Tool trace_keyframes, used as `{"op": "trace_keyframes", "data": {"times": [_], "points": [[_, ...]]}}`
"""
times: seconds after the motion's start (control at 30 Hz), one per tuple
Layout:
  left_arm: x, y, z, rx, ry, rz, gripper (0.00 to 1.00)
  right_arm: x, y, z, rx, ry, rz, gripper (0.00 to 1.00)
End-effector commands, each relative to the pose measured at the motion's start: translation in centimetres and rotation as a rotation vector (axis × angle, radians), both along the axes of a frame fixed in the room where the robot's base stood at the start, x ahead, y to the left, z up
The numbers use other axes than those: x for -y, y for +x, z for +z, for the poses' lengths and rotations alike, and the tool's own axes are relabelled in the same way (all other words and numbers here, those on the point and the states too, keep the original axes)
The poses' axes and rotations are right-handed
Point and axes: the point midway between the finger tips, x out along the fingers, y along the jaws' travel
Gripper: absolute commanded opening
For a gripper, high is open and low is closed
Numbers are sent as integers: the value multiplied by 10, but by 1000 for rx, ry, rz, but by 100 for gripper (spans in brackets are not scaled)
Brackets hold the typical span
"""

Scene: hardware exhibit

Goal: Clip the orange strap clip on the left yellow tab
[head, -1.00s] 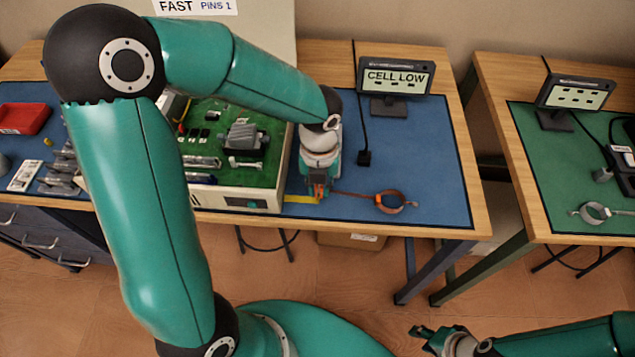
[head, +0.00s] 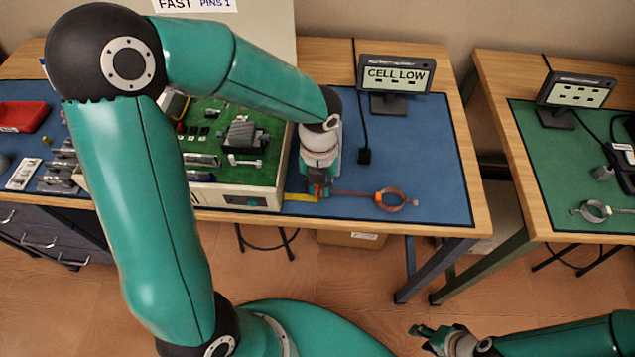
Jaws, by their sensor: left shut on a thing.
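My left gripper (head: 319,191) points down at the front of the blue mat, beside the right side of the green-topped exhibit box. It is shut on the orange strap clip (head: 321,190), of which only a little orange shows between the fingers. A brown strap runs right from there to an orange and metal ring (head: 390,199) lying on the mat. A yellow tab (head: 299,197) sticks out from the box's lower right side, touching or close to the fingers. Whether the clip is on it cannot be told. My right gripper (head: 427,333) is low at the bottom right, away from the tables, its fingers apart.
The exhibit box (head: 236,199) stands left of my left gripper. A second table with a green mat (head: 560,190) is at right.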

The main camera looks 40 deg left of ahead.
Motion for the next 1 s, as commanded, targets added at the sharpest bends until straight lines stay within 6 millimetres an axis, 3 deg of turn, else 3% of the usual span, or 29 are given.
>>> {"op": "trace_keyframes", "data": {"times": [1.0], "points": [[0, 0, -16, -1, 0, 1, 3, 0, 0, -12, 0, 0, 0, 40]]}}
